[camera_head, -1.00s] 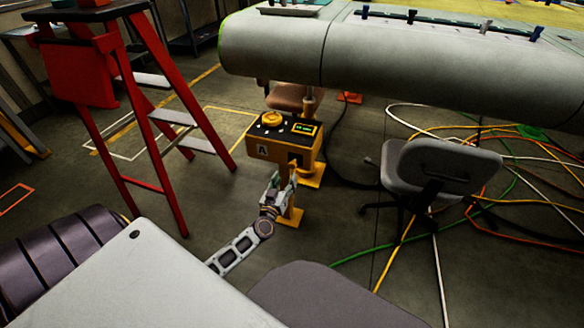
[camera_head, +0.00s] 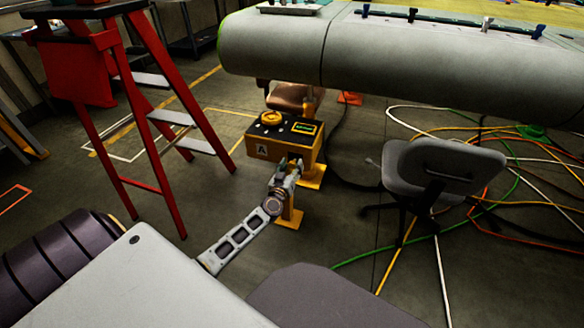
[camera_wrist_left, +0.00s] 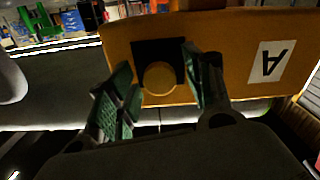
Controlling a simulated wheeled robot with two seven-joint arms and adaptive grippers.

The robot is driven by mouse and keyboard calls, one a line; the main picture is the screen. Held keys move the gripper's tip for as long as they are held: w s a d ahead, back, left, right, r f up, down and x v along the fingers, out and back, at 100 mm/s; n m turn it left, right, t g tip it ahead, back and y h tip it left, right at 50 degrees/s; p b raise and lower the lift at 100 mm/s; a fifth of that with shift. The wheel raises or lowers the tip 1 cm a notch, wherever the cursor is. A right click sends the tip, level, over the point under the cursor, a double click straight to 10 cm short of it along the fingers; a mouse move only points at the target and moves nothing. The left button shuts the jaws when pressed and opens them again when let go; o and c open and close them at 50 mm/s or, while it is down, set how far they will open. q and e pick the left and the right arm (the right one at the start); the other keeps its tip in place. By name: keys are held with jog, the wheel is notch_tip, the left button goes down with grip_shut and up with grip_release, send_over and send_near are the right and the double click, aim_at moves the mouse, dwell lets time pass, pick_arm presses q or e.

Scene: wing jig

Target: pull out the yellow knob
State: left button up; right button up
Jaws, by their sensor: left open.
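A yellow box (camera_head: 264,145) with a black top and a white "A" label stands on a yellow post. In the left wrist view, a round yellow knob (camera_wrist_left: 160,79) sits against a black square on the box's labelled face. My left gripper (camera_head: 290,166) is at this face, right of the label in the head view, and hides the knob there. In the left wrist view its open fingers (camera_wrist_left: 158,70) stand on either side of the knob; I cannot tell whether they touch it. Another round yellow knob (camera_head: 271,117) is on the box top. My right gripper is not in view.
A red stepladder (camera_head: 155,120) stands to the left. A large grey wing section (camera_head: 420,55) is above and behind the box. A grey chair (camera_head: 440,165) and loose cables (camera_head: 510,235) are on the right. Another dark seat or pad (camera_head: 340,300) is in front.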

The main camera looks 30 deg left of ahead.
pick_arm(q)
jog(key=shift+w, duration=0.3)
jog(key=shift+c, duration=0.4)
grip_shut()
